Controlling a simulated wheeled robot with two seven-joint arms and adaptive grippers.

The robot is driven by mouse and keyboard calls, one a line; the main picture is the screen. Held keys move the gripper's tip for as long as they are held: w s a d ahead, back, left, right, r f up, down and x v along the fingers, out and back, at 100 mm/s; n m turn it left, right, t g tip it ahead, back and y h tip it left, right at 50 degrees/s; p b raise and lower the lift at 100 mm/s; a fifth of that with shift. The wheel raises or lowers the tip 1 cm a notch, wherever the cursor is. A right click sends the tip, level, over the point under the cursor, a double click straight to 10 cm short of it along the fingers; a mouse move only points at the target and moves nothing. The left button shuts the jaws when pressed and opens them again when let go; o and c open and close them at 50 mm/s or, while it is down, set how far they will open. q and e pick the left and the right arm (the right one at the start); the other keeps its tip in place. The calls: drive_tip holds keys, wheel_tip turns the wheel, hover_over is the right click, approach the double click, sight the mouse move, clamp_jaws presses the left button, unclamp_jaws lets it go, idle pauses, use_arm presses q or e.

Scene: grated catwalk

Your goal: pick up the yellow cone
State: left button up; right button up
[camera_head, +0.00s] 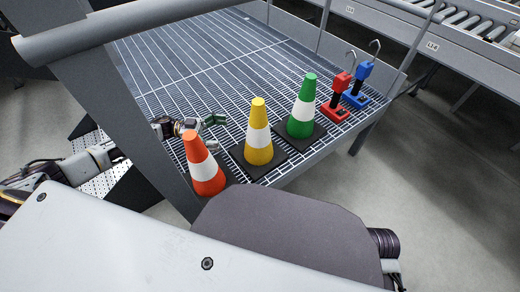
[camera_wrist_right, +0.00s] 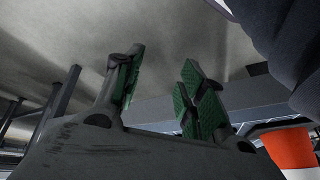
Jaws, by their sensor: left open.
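The yellow cone (camera_head: 258,133) has a white band and a black base. It stands upright on the grated platform between an orange cone (camera_head: 203,166) and a green cone (camera_head: 302,107). My left gripper (camera_head: 204,124) is open, behind the orange cone and to the left of the yellow cone, apart from the yellow one. My right gripper (camera_wrist_right: 164,76) shows in the right wrist view with its green-padded fingers apart and nothing between them. The orange cone also shows at that view's lower right edge (camera_wrist_right: 292,148). The yellow cone is not visible there.
Red (camera_head: 338,97) and blue (camera_head: 359,84) hooked devices stand right of the green cone. A grey railing post (camera_head: 122,110) rises near my left arm, with a rail (camera_head: 110,28) across the upper left. The grating (camera_head: 190,65) behind the cones is clear.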

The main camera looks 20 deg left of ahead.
sight(248, 135)
use_arm(q)
drive_tip(key=d, duration=0.2)
drive_tip(key=w+d+b, duration=0.1)
drive_tip(key=d, duration=0.5)
drive_tip(key=shift+w+d, duration=0.25)
use_arm(e)
drive_tip(key=f, duration=0.1)
drive_tip(key=a+f, duration=0.1)
drive_tip(key=f, duration=0.1)
drive_tip(key=shift+f, duration=0.2)
use_arm(q)
drive_tip(key=shift+d, duration=0.1)
use_arm(e)
drive_tip(key=shift+w+r+t+y, duration=0.1)
drive_tip(key=shift+w+t+y, duration=0.05)
drive_tip(key=shift+t+y, duration=0.15)
